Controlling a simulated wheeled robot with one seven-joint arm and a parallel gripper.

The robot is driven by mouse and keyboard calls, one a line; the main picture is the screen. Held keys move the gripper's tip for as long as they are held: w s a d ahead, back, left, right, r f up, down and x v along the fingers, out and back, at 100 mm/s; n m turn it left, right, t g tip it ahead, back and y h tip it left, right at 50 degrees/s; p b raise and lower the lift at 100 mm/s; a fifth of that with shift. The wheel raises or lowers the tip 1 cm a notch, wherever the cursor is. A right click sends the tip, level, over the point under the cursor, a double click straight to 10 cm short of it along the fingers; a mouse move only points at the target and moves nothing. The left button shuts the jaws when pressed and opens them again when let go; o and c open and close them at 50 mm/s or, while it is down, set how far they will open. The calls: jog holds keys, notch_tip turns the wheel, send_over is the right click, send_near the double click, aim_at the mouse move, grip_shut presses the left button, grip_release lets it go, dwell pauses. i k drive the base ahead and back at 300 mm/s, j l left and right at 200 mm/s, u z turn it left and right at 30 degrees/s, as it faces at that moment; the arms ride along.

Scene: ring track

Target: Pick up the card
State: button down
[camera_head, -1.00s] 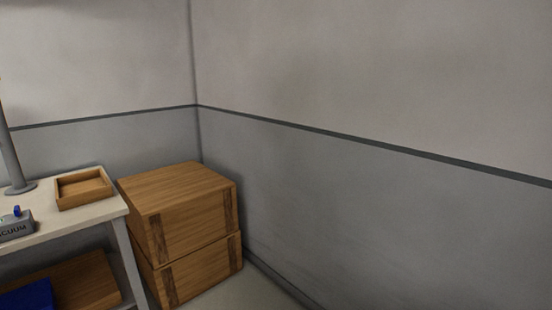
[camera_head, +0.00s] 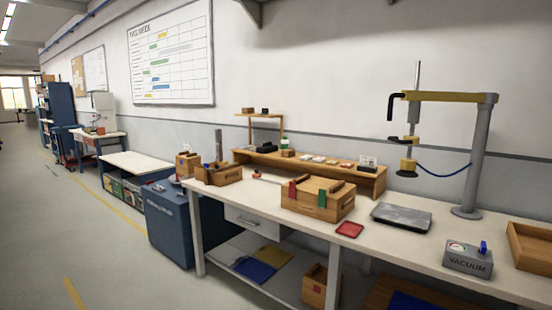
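A flat red piece (camera_head: 349,229) lies near the front edge of the white workbench (camera_head: 400,254). It may be the card, but it is too small to tell a card from a shallow tray. Small pale flat items (camera_head: 318,159) lie on the wooden riser (camera_head: 372,178) at the back of the bench; I cannot tell whether they are cards. My gripper is not in view.
A wooden box (camera_head: 318,198) with red and green tabs, a grey plate (camera_head: 401,217), a clamp stand (camera_head: 474,150) and a vacuum box (camera_head: 468,259) stand on the bench. A blue cabinet (camera_head: 172,228) stands at its left end. Open floor (camera_head: 80,235) lies at left.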

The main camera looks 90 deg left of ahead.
aim_at(367, 161)
jog(key=u, duration=1.9)
jog(key=i+l, duration=0.15)
jog(key=i, duration=0.55)
jog(key=i+l+z, duration=0.1)
jog(key=i, duration=0.6)
